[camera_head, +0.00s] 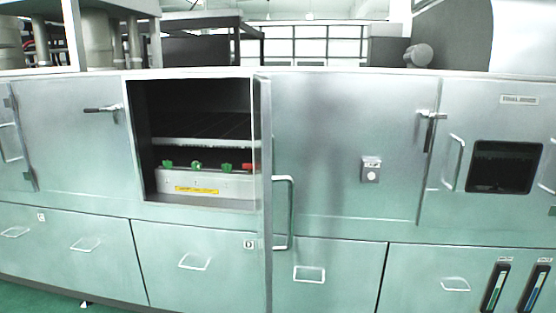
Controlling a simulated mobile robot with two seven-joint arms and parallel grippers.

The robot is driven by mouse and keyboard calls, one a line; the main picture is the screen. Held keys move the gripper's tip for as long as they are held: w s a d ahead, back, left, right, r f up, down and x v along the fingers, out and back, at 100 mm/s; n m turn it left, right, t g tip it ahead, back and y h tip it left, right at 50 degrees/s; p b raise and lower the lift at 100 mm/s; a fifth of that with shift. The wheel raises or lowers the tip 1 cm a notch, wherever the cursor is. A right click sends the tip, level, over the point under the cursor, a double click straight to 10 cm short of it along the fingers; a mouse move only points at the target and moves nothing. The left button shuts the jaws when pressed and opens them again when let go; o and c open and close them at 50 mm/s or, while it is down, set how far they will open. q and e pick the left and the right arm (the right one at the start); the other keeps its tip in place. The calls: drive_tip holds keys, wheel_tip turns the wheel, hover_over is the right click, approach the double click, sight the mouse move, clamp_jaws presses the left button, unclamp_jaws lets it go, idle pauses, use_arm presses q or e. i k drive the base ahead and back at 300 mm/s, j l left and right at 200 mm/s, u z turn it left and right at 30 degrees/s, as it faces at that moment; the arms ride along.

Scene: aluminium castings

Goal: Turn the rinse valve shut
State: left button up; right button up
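A row of valve handles sits on a light metal box (235,187) inside an open compartment left of centre. Green handles show at the left (167,164), the middle (197,165) and the right (227,168). A red handle (248,167) is at the far right of the row, close to the door edge. The yellow label (197,190) below them is too small to read, so I cannot tell which is the rinse valve or how each is turned. Neither of my grippers is in view.
The compartment's door (263,210) stands open, seen nearly edge-on, with its handle (291,212) sticking out to the right. A dark shelf (200,141) lies above the valves. Closed panels and drawers with handles (309,274) surround the opening.

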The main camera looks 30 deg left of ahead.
sight(249, 166)
drive_tip(key=j+z, duration=0.5)
drive_tip(key=j, duration=0.2)
drive_tip(key=k+j+z, duration=0.1)
drive_tip(key=j+z, duration=0.3)
drive_tip(key=j, duration=1.15)
